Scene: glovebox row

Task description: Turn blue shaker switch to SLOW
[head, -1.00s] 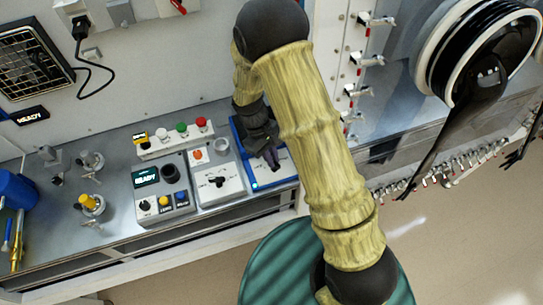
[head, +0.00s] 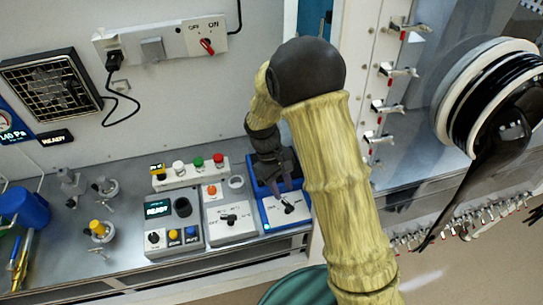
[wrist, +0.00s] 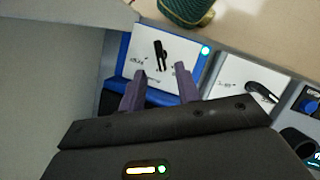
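The blue shaker (head: 267,222) stands at the right end of the row of devices on the bench. Its white top carries a black lever switch (head: 288,206), which also shows in the wrist view (wrist: 160,55) as a narrow black bar, slightly tilted. Small labels lie around the switch, but I cannot read them, so I cannot tell its setting. My gripper (head: 281,187) is just behind the switch in the head view. In the wrist view my gripper's two purple fingers (wrist: 160,78) are apart with nothing between them, their tips short of the switch.
A white device with a similar black switch (head: 229,218) stands directly left of the shaker. Further left is a grey READY box (head: 158,225). A strip of coloured buttons (head: 190,172) lies behind. A glovebox wall with clamps (head: 388,105) rises on the right.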

